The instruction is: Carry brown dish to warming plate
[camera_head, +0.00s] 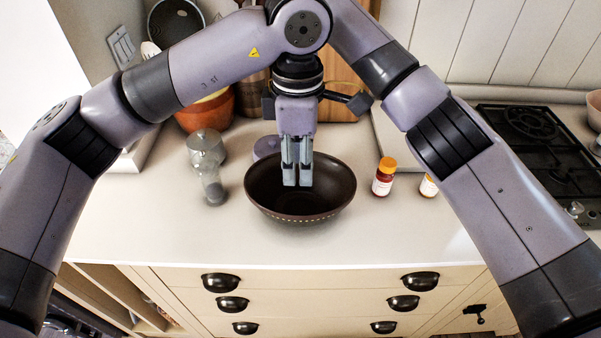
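The brown dish (335,186) is a round, dark bowl. It stands upright on the pale counter in the middle of the head view. My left gripper (297,184) points down over the dish, its two grey fingers close together with a narrow gap. The fingertips overlap the dish's far inner side, and I cannot tell whether they touch or hold it. My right arm comes in from the right and bends up to the top centre. I cannot make out its gripper. I cannot identify a warming plate.
A black gas hob (540,150) is at the right. Bottles with orange caps (384,177) stand right of the dish. A glass shaker (211,184) and a lidded jar (206,146) stand to its left, with an orange pot (205,112) behind. The counter before the dish is clear.

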